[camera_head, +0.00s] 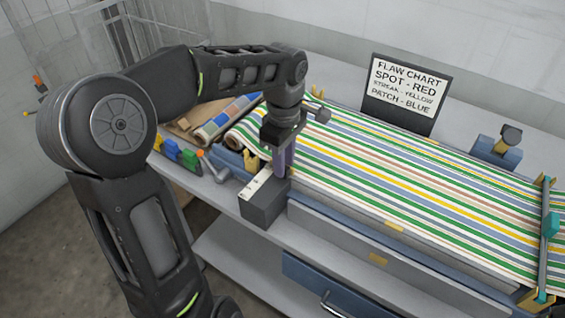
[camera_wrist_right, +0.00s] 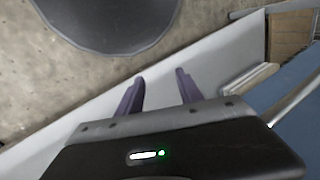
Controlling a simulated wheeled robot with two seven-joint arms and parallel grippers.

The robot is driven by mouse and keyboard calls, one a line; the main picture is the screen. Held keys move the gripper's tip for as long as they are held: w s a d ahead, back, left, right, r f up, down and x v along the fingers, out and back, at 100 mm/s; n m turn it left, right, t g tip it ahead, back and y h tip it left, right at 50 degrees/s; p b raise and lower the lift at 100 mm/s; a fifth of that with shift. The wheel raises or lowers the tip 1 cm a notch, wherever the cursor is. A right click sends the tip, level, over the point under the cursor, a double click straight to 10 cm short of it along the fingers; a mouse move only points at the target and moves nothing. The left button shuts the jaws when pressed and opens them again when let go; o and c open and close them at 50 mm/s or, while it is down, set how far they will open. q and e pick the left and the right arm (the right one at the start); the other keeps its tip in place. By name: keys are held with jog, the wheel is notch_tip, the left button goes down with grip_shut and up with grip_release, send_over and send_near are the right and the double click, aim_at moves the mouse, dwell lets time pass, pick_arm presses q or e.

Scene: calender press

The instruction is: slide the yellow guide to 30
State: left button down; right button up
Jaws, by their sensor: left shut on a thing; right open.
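My left gripper (camera_head: 282,172) reaches down at the front left edge of the bench. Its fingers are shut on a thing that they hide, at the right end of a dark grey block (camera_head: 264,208). The block has a white top strip with small dark marks, too small to read. I cannot make out the yellow guide for certain; it may be what the fingers hide. A yellow piece (camera_head: 251,161) shows just left of the fingers, by the cloth roll. My right gripper (camera_wrist_right: 160,74) is open and empty in the right wrist view.
Striped cloth (camera_head: 400,190) covers the bench to the right. A flaw chart sign (camera_head: 405,92) stands behind it. A crank handle (camera_head: 216,168) and coloured blocks (camera_head: 180,153) are left of my left gripper.

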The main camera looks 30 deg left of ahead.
pick_arm(q)
jog(key=c, duration=1.3)
grip_release()
jog(key=shift+r, duration=0.15)
notch_tip(320, 180, up, 8)
jog(key=shift+f, duration=0.2)
jog(key=shift+f, duration=0.1)
